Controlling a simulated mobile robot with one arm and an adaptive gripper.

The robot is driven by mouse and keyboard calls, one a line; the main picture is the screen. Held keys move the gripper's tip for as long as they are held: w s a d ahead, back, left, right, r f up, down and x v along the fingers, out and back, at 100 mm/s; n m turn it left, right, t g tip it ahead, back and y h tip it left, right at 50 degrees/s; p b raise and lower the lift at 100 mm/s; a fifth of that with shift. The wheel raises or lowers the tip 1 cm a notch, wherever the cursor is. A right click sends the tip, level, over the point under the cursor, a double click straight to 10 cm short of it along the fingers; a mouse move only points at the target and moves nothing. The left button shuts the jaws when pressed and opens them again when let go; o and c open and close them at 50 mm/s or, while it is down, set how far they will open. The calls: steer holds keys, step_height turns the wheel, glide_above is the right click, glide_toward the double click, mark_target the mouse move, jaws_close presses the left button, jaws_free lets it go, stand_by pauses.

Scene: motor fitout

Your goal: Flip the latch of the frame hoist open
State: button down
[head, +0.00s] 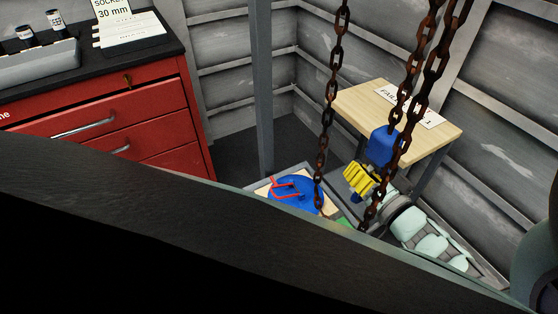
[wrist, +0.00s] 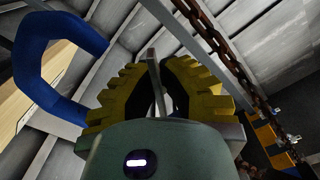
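The blue frame hoist hook (head: 382,145) hangs among the chains in the head view. In the wrist view its blue curved body (wrist: 35,75) fills the upper left. A thin grey strip that looks like the latch (wrist: 153,65) stands upright between my yellow fingers in the wrist view. My gripper (wrist: 160,62) has its fingertips close together on either side of this strip and appears shut on it. In the head view my gripper (head: 361,179) is just below and left of the hook. The latch itself cannot be made out there.
Rusty chains (head: 333,75) hang in front of the work area; one chain (wrist: 225,55) also passes right of my fingers. A wooden table (head: 440,132) stands behind the hook. A blue part with red pieces (head: 293,193) lies below. A red cabinet (head: 110,125) is at left.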

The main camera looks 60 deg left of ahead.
stand_by(0.3)
steer(key=shift+s+r+m+p, duration=0.2)
steer(key=shift+r+m+p, duration=0.1)
steer(key=shift+m, duration=1)
steer(key=shift+s+r+m+p, duration=0.15)
steer(key=shift+s+r+m, duration=0.1)
steer(key=shift+m, duration=1.05)
steer(key=shift+s+r+m+p, duration=0.15)
steer(key=shift+r+m+p, duration=0.15)
steer(key=shift+m, duration=1)
steer(key=c, duration=1)
jaws_free()
steer(key=d, duration=0.8)
steer(key=s+d, duration=0.1)
steer(key=d, duration=0.3)
